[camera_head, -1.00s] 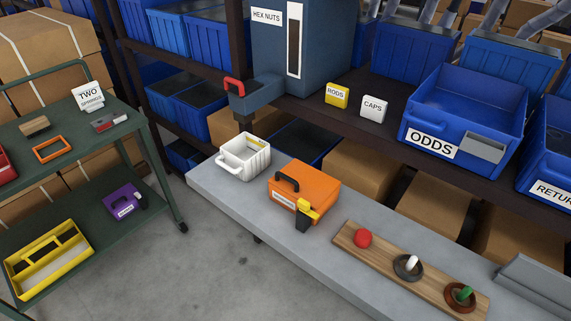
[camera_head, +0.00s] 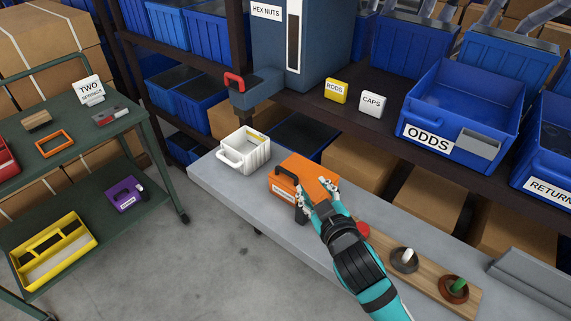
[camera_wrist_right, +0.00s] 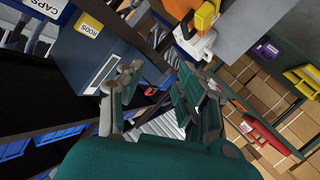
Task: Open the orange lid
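The orange box with its orange lid (camera_head: 312,175) sits on the grey bench in the head view. A black handle (camera_head: 287,178) stands at its left side, and the lid looks closed. The yellow latch seen earlier on its front is now hidden behind my right gripper (camera_head: 314,197). This gripper is open at the box's front right corner, and I cannot tell whether it touches. In the right wrist view its fingers (camera_wrist_right: 153,85) are spread with nothing between them. An orange-yellow part (camera_wrist_right: 205,17) shows at the top there. My left gripper is not in view.
A white bin (camera_head: 245,151) stands left of the orange box on the bench (camera_head: 225,185). A wooden board (camera_head: 430,273) with a red knob and rings lies to the right, partly behind my right arm. Shelves with blue bins (camera_head: 465,115) rise behind. A green cart (camera_head: 75,145) stands at left.

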